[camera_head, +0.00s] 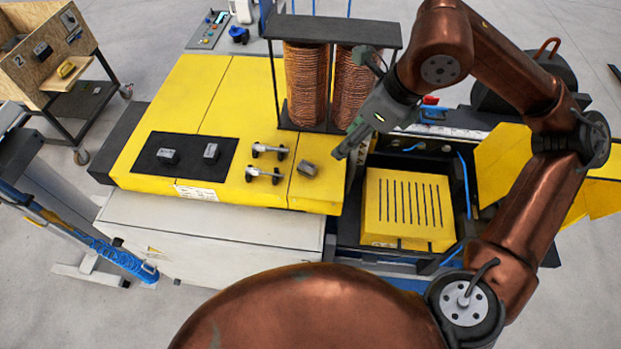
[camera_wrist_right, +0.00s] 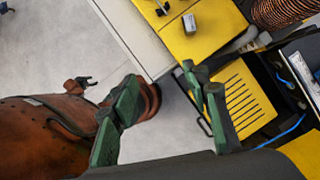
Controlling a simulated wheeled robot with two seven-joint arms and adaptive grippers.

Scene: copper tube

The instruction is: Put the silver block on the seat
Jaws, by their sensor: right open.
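A small silver block (camera_head: 308,168) lies on the yellow table top (camera_head: 215,100), near its front right edge. It also shows in the right wrist view (camera_wrist_right: 189,23). Two similar silver blocks, one at the left (camera_head: 168,156) and one at the right (camera_head: 211,153), rest on a black mat (camera_head: 190,173). I cannot tell for sure which part is the seat. My right gripper (camera_head: 343,153) hangs to the right of the loose block, apart from it. In the right wrist view its fingers (camera_wrist_right: 162,74) are spread with nothing between them. My left gripper is not seen.
Two silver clamp-like pieces (camera_head: 268,151) stand left of the block. Copper coils (camera_head: 305,85) in a black frame rise behind it. A slotted yellow plate (camera_head: 405,205) sits lower at the right. A wooden cart (camera_head: 45,50) is at the far left.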

